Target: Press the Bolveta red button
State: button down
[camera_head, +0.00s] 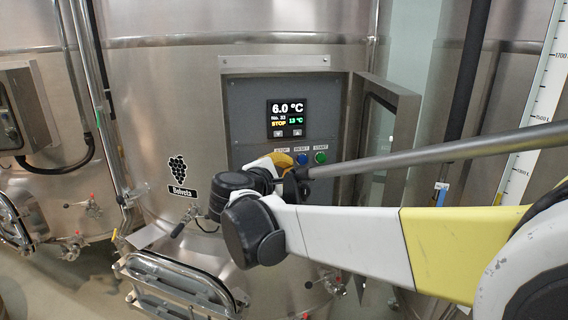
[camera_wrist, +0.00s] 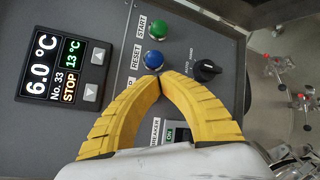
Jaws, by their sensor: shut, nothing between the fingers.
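The Bolveta vat (camera_head: 150,110) carries a grape logo with its name (camera_head: 180,178) and a grey control panel (camera_head: 245,105). The panel has a STOP label, a blue RESET button (camera_head: 302,159) and a green START button (camera_head: 320,157). No red button shows; the spot below the STOP label is covered by my gripper (camera_head: 287,163). In the wrist view my gripper (camera_wrist: 159,78) is shut and empty, its yellow fingertips together at the panel just below the blue button (camera_wrist: 154,60). The green button (camera_wrist: 160,28) lies beyond. Whether the tips touch the panel I cannot tell.
A display (camera_head: 289,118) reads 6.0 °C, No. 33, STOP. A black rotary switch (camera_wrist: 207,70) and a breaker (camera_wrist: 176,132) are beside my fingers. The open panel door (camera_head: 395,120) stands on the right. A hatch (camera_head: 175,285) is below.

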jog(key=shift+s+d, duration=0.2)
jog(key=shift+s, duration=0.6)
jog(key=s, duration=0.2)
jog(key=s+d, duration=0.1)
jog(key=s, duration=0.2)
jog(key=shift+w+f, duration=0.1)
dwell(0.6)
